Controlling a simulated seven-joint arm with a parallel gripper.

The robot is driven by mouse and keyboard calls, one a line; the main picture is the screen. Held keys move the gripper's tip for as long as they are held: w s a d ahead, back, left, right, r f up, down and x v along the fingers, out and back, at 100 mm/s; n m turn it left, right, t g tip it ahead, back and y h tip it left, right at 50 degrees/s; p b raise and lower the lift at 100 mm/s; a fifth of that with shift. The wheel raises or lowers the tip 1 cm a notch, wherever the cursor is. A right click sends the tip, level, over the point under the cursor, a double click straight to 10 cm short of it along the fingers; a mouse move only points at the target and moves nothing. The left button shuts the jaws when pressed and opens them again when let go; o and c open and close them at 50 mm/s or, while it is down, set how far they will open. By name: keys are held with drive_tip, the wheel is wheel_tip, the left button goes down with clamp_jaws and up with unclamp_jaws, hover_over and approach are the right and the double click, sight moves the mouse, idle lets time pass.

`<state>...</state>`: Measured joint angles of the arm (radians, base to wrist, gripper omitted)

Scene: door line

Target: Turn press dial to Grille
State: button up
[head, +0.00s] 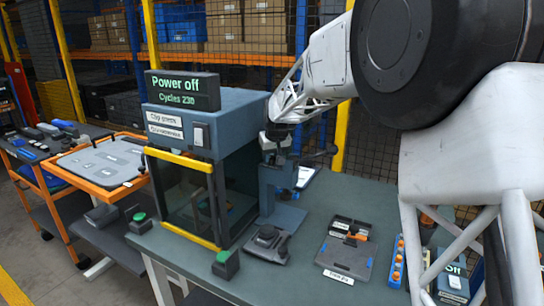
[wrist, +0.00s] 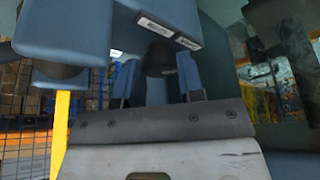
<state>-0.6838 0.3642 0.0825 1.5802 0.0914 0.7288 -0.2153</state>
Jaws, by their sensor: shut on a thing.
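My gripper (wrist: 157,82) has its two blue fingers on either side of a dark round dial (wrist: 160,58) in the wrist view and is shut on it. The dial sits under a blue-grey press head (wrist: 165,14) with two small white labels, too blurred to read. I cannot tell which setting the dial points to. In the head view my gripper (head: 277,138) is at the top of the blue-grey press column (head: 266,190), right of the glazed cabinet. The dial cannot be made out there.
The cabinet (head: 215,110) has a yellow-edged front and a display (head: 182,90) reading "Power off". An orange-edged cart (head: 105,165) is left.

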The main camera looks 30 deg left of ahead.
drive_tip(key=n+g, duration=0.1)
drive_tip(key=n, duration=0.3)
drive_tip(key=shift+w+r+y, duration=0.1)
drive_tip(key=shift+y, duration=0.3)
drive_tip(key=shift+n+g, duration=1)
drive_tip(key=shift+n, duration=1.1)
drive_tip(key=o, duration=0.9)
drive_tip(key=shift+d, duration=0.1)
drive_tip(key=v, duration=0.7)
drive_tip(key=shift+d+r, duration=0.2)
drive_tip(key=shift+r, duration=0.1)
